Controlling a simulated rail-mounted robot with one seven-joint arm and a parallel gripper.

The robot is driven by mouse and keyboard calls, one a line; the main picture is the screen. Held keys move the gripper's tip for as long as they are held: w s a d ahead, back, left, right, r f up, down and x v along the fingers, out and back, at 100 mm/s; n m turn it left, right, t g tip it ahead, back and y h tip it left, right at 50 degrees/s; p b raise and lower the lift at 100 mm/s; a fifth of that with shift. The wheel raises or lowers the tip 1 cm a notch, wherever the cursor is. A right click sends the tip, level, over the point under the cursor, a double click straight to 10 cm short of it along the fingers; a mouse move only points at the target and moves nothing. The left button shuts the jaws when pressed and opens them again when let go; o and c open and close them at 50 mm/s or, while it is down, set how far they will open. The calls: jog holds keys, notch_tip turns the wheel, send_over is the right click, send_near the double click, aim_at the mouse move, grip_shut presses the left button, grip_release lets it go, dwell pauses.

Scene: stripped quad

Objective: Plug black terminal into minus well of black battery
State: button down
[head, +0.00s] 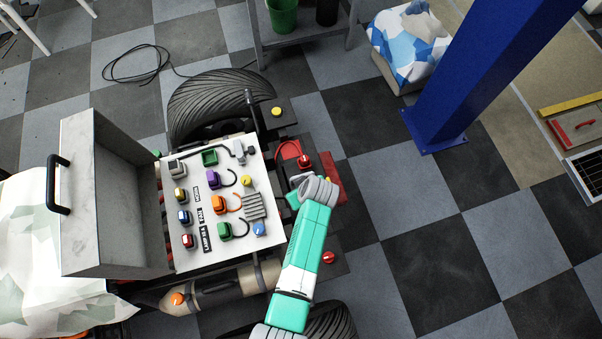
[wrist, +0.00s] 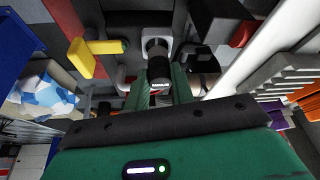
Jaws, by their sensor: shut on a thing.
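My gripper (head: 293,200) is low beside the right edge of the white panel, mostly hidden behind my wrist in the head view. In the wrist view its green fingers (wrist: 166,92) are closed around a dark cylindrical piece (wrist: 159,70), which appears to be the black terminal. A pale ring-shaped part lies just beyond that piece; I cannot tell whether they touch. A dark block (wrist: 215,18) beyond the fingers may be the black battery. I cannot make out its minus well, and I cannot identify the battery surely in the head view.
The white panel (head: 188,254) carries several coloured connectors and cables. A yellow-knobbed dark box (head: 277,112) stands farther back. The raised grey lid (head: 115,200) is left; a blue post (head: 470,75) is right.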

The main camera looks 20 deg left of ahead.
jog(key=shift+f+b, duration=0.95)
jog(key=shift+f, duration=0.25)
jog(key=c, duration=1.1)
grip_release()
jog(key=shift+r, duration=0.1)
jog(key=p+v, duration=0.3)
jog(key=v, duration=0.4)
jog(key=shift+s+d+r, duration=0.1)
jog(key=shift+d+r, duration=0.05)
jog(key=shift+r, duration=0.25)
